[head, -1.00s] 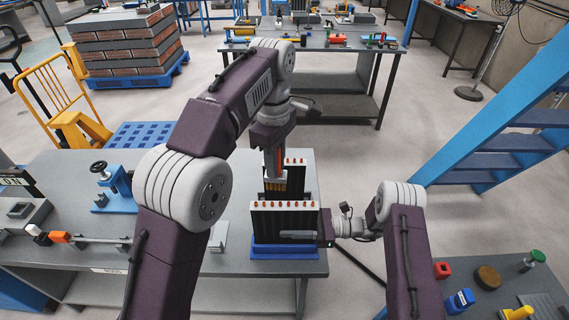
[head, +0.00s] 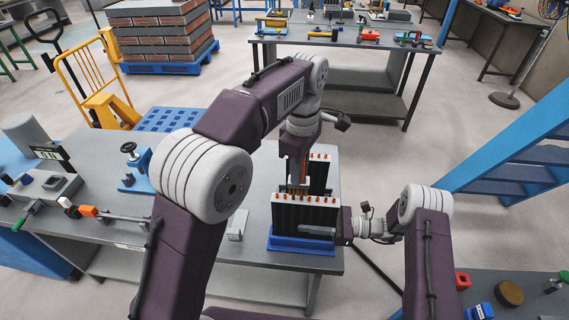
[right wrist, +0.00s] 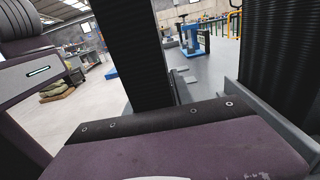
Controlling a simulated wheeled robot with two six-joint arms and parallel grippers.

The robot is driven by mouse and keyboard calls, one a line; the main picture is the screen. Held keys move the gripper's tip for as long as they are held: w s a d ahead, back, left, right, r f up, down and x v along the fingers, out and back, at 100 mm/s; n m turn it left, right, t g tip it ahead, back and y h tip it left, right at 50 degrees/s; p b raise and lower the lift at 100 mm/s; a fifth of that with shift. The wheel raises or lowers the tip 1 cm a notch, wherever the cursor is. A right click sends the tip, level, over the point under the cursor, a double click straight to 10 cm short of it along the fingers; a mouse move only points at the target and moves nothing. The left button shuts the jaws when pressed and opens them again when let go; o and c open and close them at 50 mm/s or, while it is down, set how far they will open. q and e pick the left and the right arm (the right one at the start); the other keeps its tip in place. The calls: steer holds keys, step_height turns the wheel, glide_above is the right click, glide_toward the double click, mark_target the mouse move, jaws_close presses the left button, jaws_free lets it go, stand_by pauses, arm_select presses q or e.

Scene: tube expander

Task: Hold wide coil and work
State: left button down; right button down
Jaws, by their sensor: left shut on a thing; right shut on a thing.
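A dark finned coil with a row of red-orange tube ends (head: 305,213) stands upright in a blue base (head: 290,243) at the bench's right end. A second dark finned block (head: 319,175) with similar tube ends rises behind it, partly hidden. My left gripper (head: 302,150) is above them, shut on an upright tool with a red-orange part (head: 303,168) and brass-coloured prongs (head: 298,190) at the front coil's top. Whether the prongs enter tubes cannot be told. My right gripper (head: 325,232) is shut on the front coil's right side. Dark ribbed surfaces (right wrist: 275,60) fill parts of the right wrist view.
A blue clamp-like device (head: 134,170) and a rod with an orange part (head: 95,212) are on the bench (head: 200,235), left of the coil. Blue stairs (head: 510,150) stand at the right. A second bench (head: 345,40) is behind.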

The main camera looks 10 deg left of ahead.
arm_select(q)
steer(key=d, duration=0.8)
steer(key=shift+f, duration=0.75)
steer(key=shift+f, duration=0.25)
steer(key=shift+a, duration=0.1)
steer(key=a, duration=1.1)
steer(key=shift+a, duration=0.4)
step_height(320, 180, up, 2)
steer(key=shift+r, duration=0.1)
